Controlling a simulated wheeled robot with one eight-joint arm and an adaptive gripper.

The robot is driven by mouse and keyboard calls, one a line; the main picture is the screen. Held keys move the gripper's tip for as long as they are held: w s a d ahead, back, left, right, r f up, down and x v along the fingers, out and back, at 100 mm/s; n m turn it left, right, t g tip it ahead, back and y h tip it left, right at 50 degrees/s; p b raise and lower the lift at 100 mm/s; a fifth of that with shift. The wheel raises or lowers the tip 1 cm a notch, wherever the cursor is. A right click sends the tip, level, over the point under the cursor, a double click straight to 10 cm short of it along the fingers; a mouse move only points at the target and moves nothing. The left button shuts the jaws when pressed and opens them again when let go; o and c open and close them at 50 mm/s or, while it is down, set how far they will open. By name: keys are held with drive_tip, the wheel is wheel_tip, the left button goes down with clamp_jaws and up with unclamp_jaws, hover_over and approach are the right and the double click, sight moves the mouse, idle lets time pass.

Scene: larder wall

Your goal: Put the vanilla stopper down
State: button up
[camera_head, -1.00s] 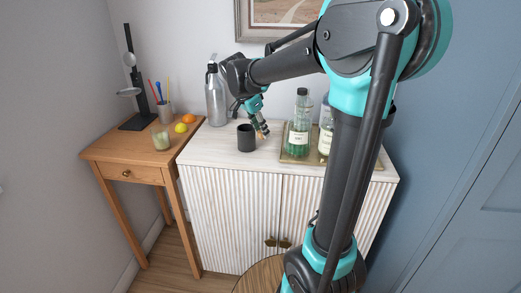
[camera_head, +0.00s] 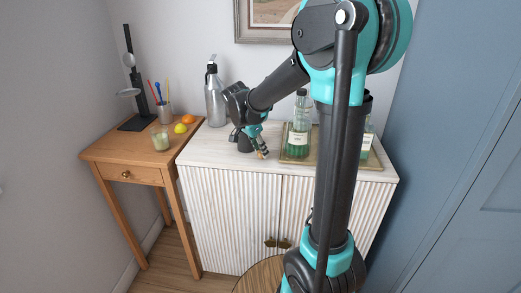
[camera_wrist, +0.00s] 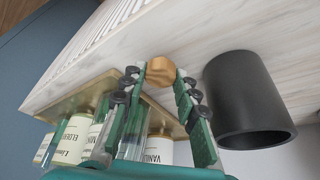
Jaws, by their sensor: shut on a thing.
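The vanilla stopper (camera_wrist: 160,72) is a small tan, faceted piece between the fingertips of my gripper (camera_wrist: 160,80) in the wrist view. My gripper is shut on it. In the head view my gripper (camera_head: 261,152) points down low over the white cabinet top (camera_head: 222,160), left of the tray. I cannot tell whether the stopper touches the top. A bottle labelled "VANIL..." (camera_wrist: 159,150) shows behind the fingers in the wrist view, its upper part out of sight.
A black cup (camera_wrist: 245,100) stands close beside my gripper; it also shows partly covered in the head view (camera_head: 245,147). A gold tray (camera_head: 287,157) with several labelled bottles is to the right. A silver bottle (camera_head: 215,100) stands behind. The cabinet's front left is clear.

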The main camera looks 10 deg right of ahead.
drive_tip(key=o, duration=0.8)
drive_tip(key=v, duration=1.2)
drive_tip(key=s+d+f+n+y, duration=0.1)
drive_tip(key=s+d+f+n, duration=0.2)
drive_tip(key=s+f, duration=0.3)
drive_tip(key=s+d+f+n+t+y, duration=0.1)
drive_tip(key=s+d+f+n, duration=0.1)
drive_tip(key=s+f+n, duration=0.3)
drive_tip(key=s+d+f+n+t+y, duration=0.1)
drive_tip(key=s+d+f+n+y, duration=0.1)
drive_tip(key=s+f, duration=0.6)
drive_tip(key=shift+s+d+f+n, duration=0.15)
drive_tip(key=shift+d+f+n, duration=0.25)
drive_tip(key=shift+f+n, duration=0.2)
drive_tip(key=shift+s+d+f+n, duration=0.2)
drive_tip(key=shift+d+f+n, duration=0.25)
drive_tip(key=shift+n, duration=0.25)
